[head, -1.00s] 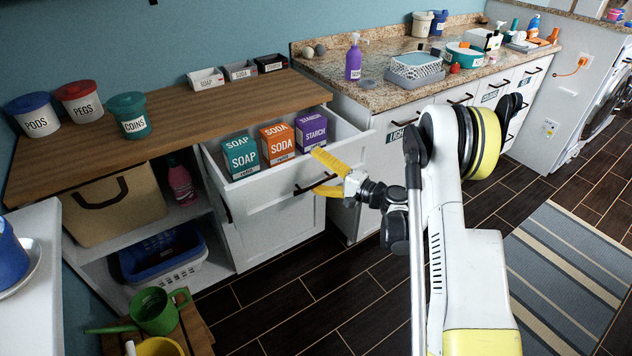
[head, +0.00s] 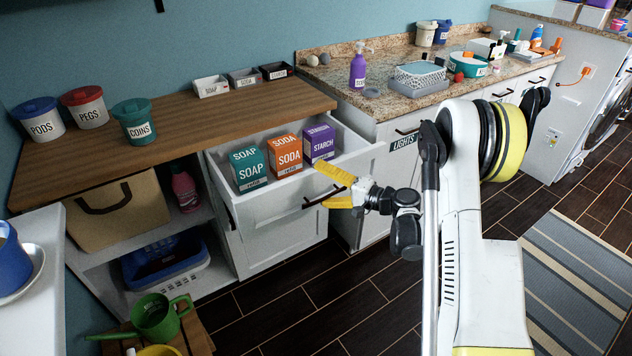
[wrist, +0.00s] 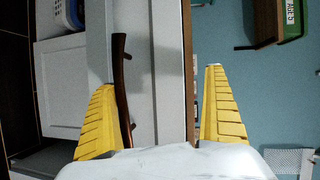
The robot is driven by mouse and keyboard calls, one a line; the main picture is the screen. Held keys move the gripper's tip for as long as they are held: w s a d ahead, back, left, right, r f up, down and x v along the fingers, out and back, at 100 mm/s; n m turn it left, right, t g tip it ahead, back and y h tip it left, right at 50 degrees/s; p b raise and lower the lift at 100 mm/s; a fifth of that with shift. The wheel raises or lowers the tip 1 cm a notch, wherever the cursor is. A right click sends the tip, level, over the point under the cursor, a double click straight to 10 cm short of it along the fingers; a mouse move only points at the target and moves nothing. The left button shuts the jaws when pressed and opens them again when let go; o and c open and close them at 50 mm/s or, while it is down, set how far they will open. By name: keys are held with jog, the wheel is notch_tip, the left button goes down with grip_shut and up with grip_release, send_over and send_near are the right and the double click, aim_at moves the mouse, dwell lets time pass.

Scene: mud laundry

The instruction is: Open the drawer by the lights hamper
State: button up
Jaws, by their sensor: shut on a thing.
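The white drawer (head: 275,215) stands pulled out from under the wooden worktop, left of the hamper front labelled LIGHTS (head: 404,141). It holds a teal SOAP box (head: 249,169), an orange SODA box (head: 285,154) and a purple STARCH box (head: 319,142). Its dark handle (head: 313,203) is partly hidden by my gripper (head: 338,187).
The wooden worktop (head: 170,125) carries lidded pots and small trays. A green watering can (head: 155,318) stands on a low wooden stool at lower left. Dark floor (head: 330,300) is clear before the drawer. A striped rug (head: 580,280) lies at right.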

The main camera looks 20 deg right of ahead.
jog(key=shift+s+d+r, duration=0.3)
jog(key=shift+d+r, duration=0.05)
jog(key=shift+d, duration=0.3)
jog(key=shift+s+d+r, duration=0.3)
jog(key=shift+d, duration=0.3)
jog(key=shift+s+d+r+t, duration=0.2)
jog(key=shift+s+d, duration=0.25)
jog(key=shift+s+d+r+t, duration=0.15)
jog(key=shift+s+d+t, duration=0.05)
jog(key=shift+s+d, duration=0.25)
jog(key=c, duration=0.9)
jog(key=s+d, duration=0.2)
jog(key=s, duration=0.1)
jog(key=s+d, duration=0.1)
jog(key=s, duration=0.1)
jog(key=shift+d+f, duration=0.1)
jog(key=shift+f, duration=0.3)
